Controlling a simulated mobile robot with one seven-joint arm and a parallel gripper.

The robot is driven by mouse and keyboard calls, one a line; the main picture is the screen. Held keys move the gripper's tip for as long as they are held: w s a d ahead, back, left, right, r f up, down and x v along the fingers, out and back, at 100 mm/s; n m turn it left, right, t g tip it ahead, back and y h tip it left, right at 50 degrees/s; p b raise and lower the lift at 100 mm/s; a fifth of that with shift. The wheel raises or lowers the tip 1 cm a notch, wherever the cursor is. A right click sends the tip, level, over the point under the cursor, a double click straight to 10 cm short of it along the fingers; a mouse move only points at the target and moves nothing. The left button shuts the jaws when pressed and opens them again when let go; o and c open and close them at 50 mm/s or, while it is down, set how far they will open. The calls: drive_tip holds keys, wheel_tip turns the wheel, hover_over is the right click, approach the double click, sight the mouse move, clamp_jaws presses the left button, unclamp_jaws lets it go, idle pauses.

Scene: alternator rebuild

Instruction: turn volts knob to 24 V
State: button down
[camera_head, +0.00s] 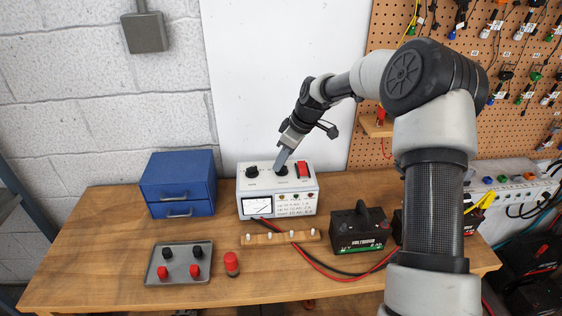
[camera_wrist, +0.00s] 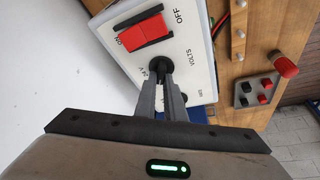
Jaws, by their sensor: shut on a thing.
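The white tester box (camera_head: 277,190) stands on the wooden bench with a meter on its front face. My gripper (camera_head: 281,168) reaches down to its top panel. The volts knob (camera_wrist: 160,64) is black and sits between my fingertips in the wrist view, and my gripper (camera_wrist: 163,72) is shut on it. The fingers hide much of the knob, and I cannot read its pointer. The word VOLTS and a "24 V" mark show beside it. A second black knob (camera_head: 252,172) is to the left. The red ON/OFF rocker switch (camera_wrist: 144,33) is on the same panel.
A blue drawer cabinet (camera_head: 178,184) stands left of the box. In front are a grey tray (camera_head: 178,278) with red and black knobs, a red cylinder (camera_head: 232,263), a wooden strip with pegs (camera_head: 281,238) and a black battery (camera_head: 359,231). Red and black cables cross the bench.

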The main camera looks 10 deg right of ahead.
drive_tip(key=shift+f+m+t+h+b, duration=0.1)
drive_tip(key=shift+m+t+h+b, duration=0.25)
drive_tip(key=shift+m+b, duration=0.55)
drive_tip(key=m+h+b, duration=0.1)
drive_tip(key=m, duration=0.2)
drive_tip(key=shift+m+t+b, duration=0.3)
drive_tip(key=shift+t+b, duration=0.05)
drive_tip(key=shift+b, duration=0.05)
drive_tip(key=m+h+b, duration=0.1)
drive_tip(key=m, duration=0.2)
drive_tip(key=shift+t, duration=0.3)
drive_tip(key=shift+d+m+h+b, duration=0.1)
drive_tip(key=shift+m+h+b, duration=0.4)
drive_tip(key=shift+m, duration=1.3)
drive_tip(key=c, duration=1.8)
unclamp_jaws()
drive_tip(key=shift+c, duration=0.2)
